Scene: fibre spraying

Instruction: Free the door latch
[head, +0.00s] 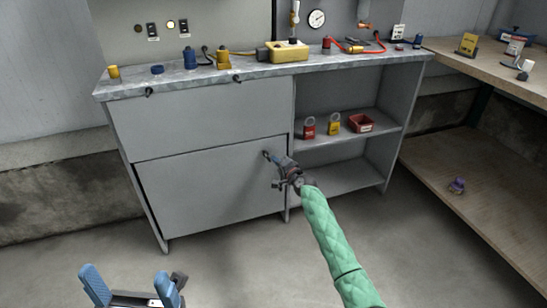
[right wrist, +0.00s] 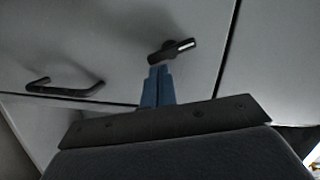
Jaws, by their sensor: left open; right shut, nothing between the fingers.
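The grey lower cabinet door (head: 205,195) is closed in the head view. The door latch (right wrist: 172,50), a small black turn piece with a pale end, lies slanted on the grey panel in the right wrist view. In the head view a dark fitting (head: 265,154) shows at the door's upper right corner. My right gripper (head: 274,157) is shut and empty there; its blue tips (right wrist: 157,70) are just below the latch in the wrist picture. I cannot tell whether they touch it. My left gripper (head: 127,274) is open and empty, low at the left, away from the cabinet.
A black bar handle (right wrist: 65,88) sticks out left of the latch in the wrist view. A wooden bench (head: 490,68) stands at the right.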

